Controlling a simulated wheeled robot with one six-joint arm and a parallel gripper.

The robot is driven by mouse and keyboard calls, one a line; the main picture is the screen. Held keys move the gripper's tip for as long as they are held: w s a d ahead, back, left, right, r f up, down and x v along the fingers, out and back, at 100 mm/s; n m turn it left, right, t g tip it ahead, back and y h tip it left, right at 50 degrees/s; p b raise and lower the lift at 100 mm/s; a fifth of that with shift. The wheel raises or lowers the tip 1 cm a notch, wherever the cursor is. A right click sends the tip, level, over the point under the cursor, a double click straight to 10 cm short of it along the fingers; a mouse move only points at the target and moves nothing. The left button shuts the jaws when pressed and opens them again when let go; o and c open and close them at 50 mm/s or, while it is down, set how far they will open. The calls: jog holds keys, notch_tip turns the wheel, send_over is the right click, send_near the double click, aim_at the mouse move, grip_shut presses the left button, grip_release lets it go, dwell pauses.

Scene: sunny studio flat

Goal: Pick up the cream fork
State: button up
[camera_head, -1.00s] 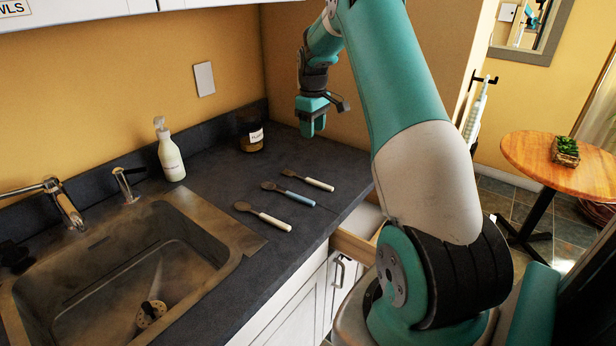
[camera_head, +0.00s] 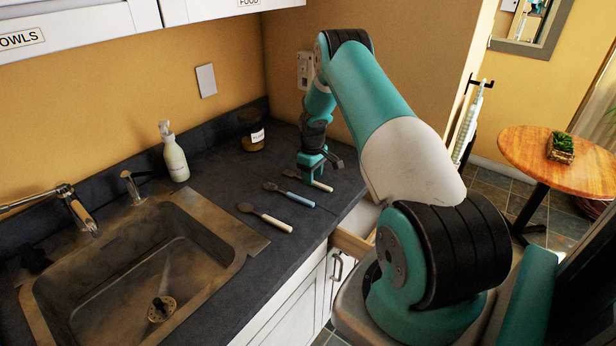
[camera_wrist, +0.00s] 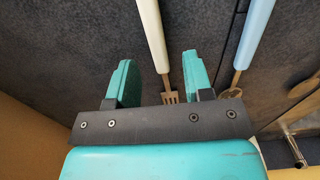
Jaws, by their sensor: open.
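A cream-handled fork (camera_head: 321,185) lies on the dark counter, the farthest of three utensils, partly hidden by my gripper (camera_head: 311,172). In the wrist view the fork's cream handle (camera_wrist: 152,35) runs away from me, and its brown tined head lies between my two open fingers (camera_wrist: 158,78). The gripper is just above the fork, pointing down; I cannot tell whether it touches. A blue-handled utensil (camera_head: 299,200) lies beside it, outside the right finger in the wrist view (camera_wrist: 254,35). A second cream-handled utensil (camera_head: 271,220) lies nearer the sink, with a rounded head.
A sink (camera_head: 150,270) is at the left. A soap bottle (camera_head: 175,156) and a dark labelled jar (camera_head: 252,132) stand toward the wall. An open drawer (camera_head: 352,244) juts out below the counter edge. A round table (camera_head: 560,170) stands at the right.

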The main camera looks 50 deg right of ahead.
jog(key=shift+f, duration=0.9)
jog(key=shift+c, duration=0.5)
grip_shut()
